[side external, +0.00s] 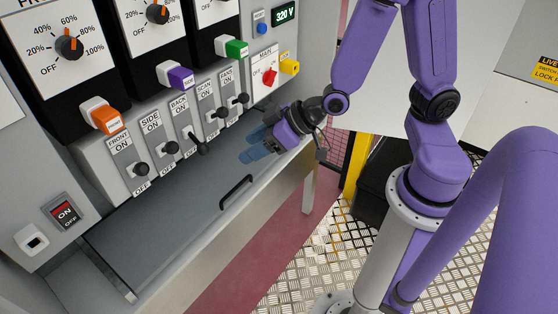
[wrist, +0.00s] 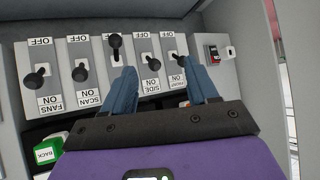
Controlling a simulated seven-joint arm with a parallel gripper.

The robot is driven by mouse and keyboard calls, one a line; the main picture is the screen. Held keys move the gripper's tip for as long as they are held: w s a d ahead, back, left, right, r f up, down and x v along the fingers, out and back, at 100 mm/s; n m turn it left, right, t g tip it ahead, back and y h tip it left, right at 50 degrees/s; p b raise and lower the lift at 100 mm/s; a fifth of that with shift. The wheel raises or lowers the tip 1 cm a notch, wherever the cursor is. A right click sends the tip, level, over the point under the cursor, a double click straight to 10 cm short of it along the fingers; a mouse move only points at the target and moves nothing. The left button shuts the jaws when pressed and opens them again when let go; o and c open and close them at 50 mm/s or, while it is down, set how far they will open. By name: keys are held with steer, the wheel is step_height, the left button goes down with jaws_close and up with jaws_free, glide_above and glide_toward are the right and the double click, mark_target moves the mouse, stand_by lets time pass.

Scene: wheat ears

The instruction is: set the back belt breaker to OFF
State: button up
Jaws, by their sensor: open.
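The back belt breaker (side external: 187,132) is the middle one in a row of lever switches on the sloping grey panel, with ON at its upper end and OFF at its lower end. Its black lever (side external: 203,149) is tilted down at the OFF end, unlike its neighbours. In the upside-down wrist view the back lever (wrist: 114,41) points up towards OFF. My gripper (side external: 249,147) is open and empty, with blue fingers, to the right of the back lever and apart from it. In the wrist view the gripper (wrist: 162,84) shows spread fingers; the left one covers part of the panel near the back breaker.
The front (side external: 141,169), side (side external: 171,148), scan (side external: 221,113) and fans (side external: 242,98) levers stand close by, tilted towards ON. A black handle (side external: 236,191) is on the lower ledge. A red rocker switch (side external: 65,213) is at lower left. Coloured plugs sit above the row.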

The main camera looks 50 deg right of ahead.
steer(key=s+a+n+g, duration=0.2)
steer(key=s+g, duration=0.2)
steer(key=s, duration=0.4)
steer(key=shift+r+n+g, duration=0.4)
steer(key=shift+r, duration=0.05)
steer(key=s+d+r+n+g+h, duration=0.4)
steer(key=s+d, duration=0.4)
steer(key=s, duration=0.2)
steer(key=shift+s+d+r+h, duration=0.2)
steer(key=shift+d+r+h, duration=0.05)
steer(key=shift+r+h, duration=0.15)
